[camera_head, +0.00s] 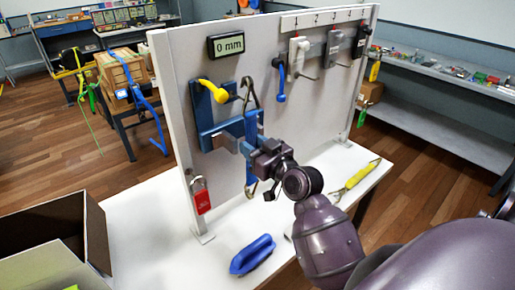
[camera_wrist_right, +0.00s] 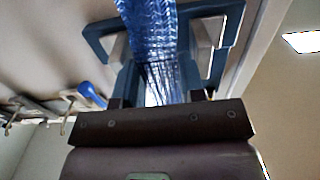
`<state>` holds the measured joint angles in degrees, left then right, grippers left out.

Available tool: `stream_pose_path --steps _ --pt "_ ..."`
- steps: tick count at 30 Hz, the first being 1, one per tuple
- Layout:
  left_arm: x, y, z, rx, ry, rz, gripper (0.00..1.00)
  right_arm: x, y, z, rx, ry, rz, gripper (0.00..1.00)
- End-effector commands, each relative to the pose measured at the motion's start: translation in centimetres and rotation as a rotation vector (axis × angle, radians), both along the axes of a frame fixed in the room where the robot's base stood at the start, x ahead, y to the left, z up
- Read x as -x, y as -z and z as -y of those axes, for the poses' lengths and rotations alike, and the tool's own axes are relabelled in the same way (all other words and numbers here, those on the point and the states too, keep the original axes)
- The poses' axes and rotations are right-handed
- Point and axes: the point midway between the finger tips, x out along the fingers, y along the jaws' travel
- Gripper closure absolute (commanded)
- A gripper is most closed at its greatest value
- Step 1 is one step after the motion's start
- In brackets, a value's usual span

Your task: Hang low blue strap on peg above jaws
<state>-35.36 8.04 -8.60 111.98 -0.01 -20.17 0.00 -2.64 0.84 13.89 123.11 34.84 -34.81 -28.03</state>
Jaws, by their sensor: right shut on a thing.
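My right gripper (camera_head: 256,152) is at the panel, in front of the blue jaws fixture (camera_head: 213,128). It is shut on the blue strap (camera_head: 250,124). In the wrist view the woven blue strap (camera_wrist_right: 150,30) runs up from between my fingers (camera_wrist_right: 160,95), with blue-grey fixture parts on both sides. A metal hook or ring (camera_head: 250,92) shows at the strap's upper end; whether it sits on a peg I cannot tell. The strap's lower end (camera_head: 250,174) hangs below my gripper, partly hidden by it. My left gripper is out of view.
The upright panel (camera_head: 180,100) carries a "0 mm" display (camera_head: 226,45), a yellow handle (camera_head: 213,90), a red padlock (camera_head: 201,196) and several hanging tools at right. A blue handle-like object (camera_head: 252,254) and a yellow tool (camera_head: 360,174) lie on the white table (camera_head: 150,240). An open box (camera_head: 95,235) stands left.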

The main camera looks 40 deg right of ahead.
Motion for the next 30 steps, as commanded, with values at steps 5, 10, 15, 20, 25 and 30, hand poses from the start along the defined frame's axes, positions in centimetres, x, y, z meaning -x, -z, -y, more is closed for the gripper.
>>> stream_pose_path --steps 5,10,15,20,25,30 --pt "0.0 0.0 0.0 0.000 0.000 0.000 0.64 -0.9 0.0 -0.1 -0.001 0.000 0.003 1.00" --pt "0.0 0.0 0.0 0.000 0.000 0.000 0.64 -1.7 0.1 -0.2 0.000 -0.001 0.002 1.00" --pt "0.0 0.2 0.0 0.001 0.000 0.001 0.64 -2.4 0.6 -0.2 0.001 -0.001 0.001 1.00" --pt "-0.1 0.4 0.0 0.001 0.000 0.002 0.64 -2.8 1.0 -0.2 0.001 0.000 0.002 1.00" --pt "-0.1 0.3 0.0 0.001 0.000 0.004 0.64 -3.0 1.3 -0.3 0.002 -0.001 0.001 1.00" --pt "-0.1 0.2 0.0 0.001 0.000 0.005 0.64 -3.1 1.4 -0.3 0.000 0.000 0.001 1.00"
